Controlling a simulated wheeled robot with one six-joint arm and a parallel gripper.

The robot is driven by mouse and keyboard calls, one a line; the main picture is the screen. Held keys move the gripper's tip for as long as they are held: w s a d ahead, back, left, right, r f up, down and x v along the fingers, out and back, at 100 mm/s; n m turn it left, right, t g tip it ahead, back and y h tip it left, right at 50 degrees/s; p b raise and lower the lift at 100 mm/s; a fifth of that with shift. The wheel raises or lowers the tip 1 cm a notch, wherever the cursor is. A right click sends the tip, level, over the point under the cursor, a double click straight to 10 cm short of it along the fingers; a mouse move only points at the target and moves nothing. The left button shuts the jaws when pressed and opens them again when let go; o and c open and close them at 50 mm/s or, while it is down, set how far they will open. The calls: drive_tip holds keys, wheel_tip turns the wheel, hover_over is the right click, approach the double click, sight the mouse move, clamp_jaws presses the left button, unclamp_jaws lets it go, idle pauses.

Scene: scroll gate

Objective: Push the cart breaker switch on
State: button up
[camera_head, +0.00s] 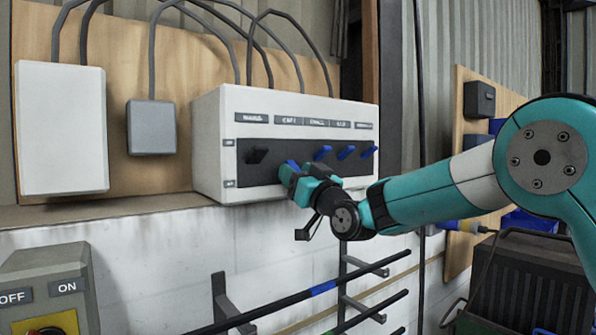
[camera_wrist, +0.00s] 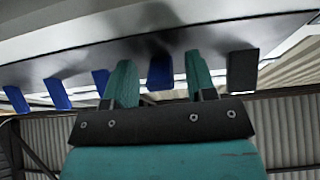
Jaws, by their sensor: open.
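A white breaker box (camera_head: 215,150) on the wooden board has a dark panel with a row of switches under small labels. The second label from the left (camera_head: 289,120) seems to read CART, but it is blurred. The blue switch below it (camera_head: 291,164) is partly hidden by my gripper (camera_head: 290,180). In the wrist view my gripper (camera_wrist: 160,80) is open, with a blue switch (camera_wrist: 160,73) between its two teal fingers. I cannot tell whether the fingers touch it. A black switch (camera_head: 257,155) is at the left in the head view; it also shows at the right in the wrist view (camera_wrist: 242,70).
Several blue switches (camera_head: 322,153) sit to the right on the same panel. A white box (camera_head: 62,128) and a small grey box (camera_head: 151,127) hang at left. Dark bars (camera_head: 300,295) stick out from the wall below. An ON/OFF control box (camera_head: 45,285) stands at lower left.

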drive_tip(key=shift+c, duration=0.5)
drive_tip(key=c, duration=0.8)
